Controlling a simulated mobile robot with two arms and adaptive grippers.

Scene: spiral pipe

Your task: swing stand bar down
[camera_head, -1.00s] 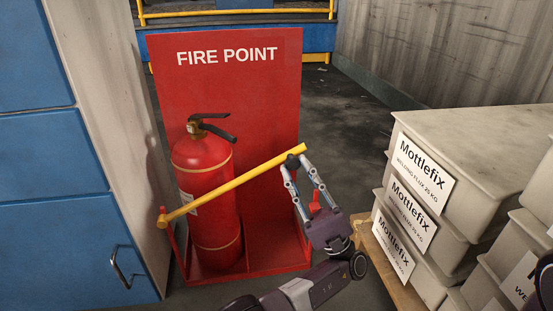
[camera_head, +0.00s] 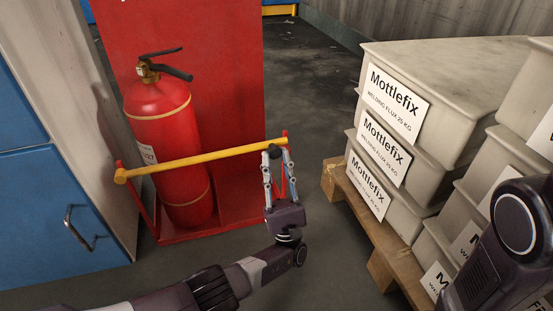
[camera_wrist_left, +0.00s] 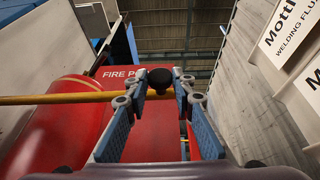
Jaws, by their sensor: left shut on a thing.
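The yellow stand bar (camera_head: 200,159) crosses in front of the red fire extinguisher (camera_head: 160,115), rising slightly to the right. Its left end is on the left front post of the red stand (camera_head: 240,208). Its right end is close to the stand's right front post (camera_head: 285,138); I cannot tell if it rests there. My left gripper (camera_head: 272,154) is shut on the black knob (camera_head: 274,151) near the bar's right end. In the left wrist view the knob (camera_wrist_left: 160,76) sits between the fingertips, with the bar (camera_wrist_left: 60,99) behind. My right gripper is not in view.
Grey flux crates (camera_head: 420,130) are stacked on a wooden pallet (camera_head: 365,215) to the right, close to my left gripper. A blue cabinet (camera_head: 50,215) stands at the left. Free floor (camera_head: 315,110) lies between the stand and the crates.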

